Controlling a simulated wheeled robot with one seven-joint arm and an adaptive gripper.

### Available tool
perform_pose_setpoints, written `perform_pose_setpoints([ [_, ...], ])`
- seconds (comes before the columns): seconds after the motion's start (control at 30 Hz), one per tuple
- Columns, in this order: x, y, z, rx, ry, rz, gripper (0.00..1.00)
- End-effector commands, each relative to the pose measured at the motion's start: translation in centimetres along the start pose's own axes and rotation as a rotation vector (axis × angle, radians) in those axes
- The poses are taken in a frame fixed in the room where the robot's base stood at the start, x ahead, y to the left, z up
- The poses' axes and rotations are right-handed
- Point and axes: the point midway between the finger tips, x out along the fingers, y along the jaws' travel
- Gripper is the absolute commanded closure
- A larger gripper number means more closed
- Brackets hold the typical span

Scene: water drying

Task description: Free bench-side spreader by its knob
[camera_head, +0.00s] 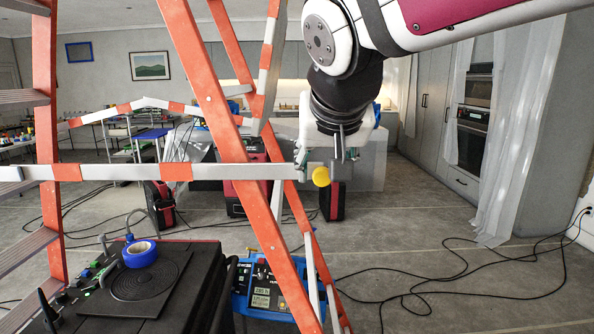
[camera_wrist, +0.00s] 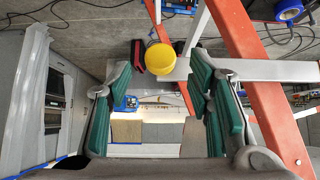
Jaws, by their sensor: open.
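An orange stepladder (camera_head: 222,120) stands on the left. Its pale spreader bar (camera_head: 110,172), with orange bands, runs level across the front and ends at a round yellow knob (camera_head: 321,176). My gripper (camera_head: 327,157) is open and points down just above the knob. In the wrist view, the knob (camera_wrist: 161,59) shows around the gap between the open green-padded fingers of my gripper (camera_wrist: 161,76), nearer the right finger. The spreader bar (camera_wrist: 265,70) runs right from it, behind that finger. I cannot tell whether either finger touches the knob.
A second spreader (camera_head: 143,103) at the back is bent upward in the middle. A black case (camera_head: 150,285) with blue tape (camera_head: 139,254) stands front left. A blue instrument box (camera_head: 262,290) is on the floor by the ladder. Black cables (camera_head: 450,270) cross the otherwise open floor at right.

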Motion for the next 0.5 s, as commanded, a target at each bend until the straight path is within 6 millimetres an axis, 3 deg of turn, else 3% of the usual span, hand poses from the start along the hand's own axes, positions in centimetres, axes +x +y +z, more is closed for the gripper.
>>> perform_pose_setpoints([
  [0.2,2.5,0.0,0.0,0.000,-0.001,0.000,0.53],
  [0.5,3.0,0.0,0.0,-0.001,0.001,-0.001,0.53],
])
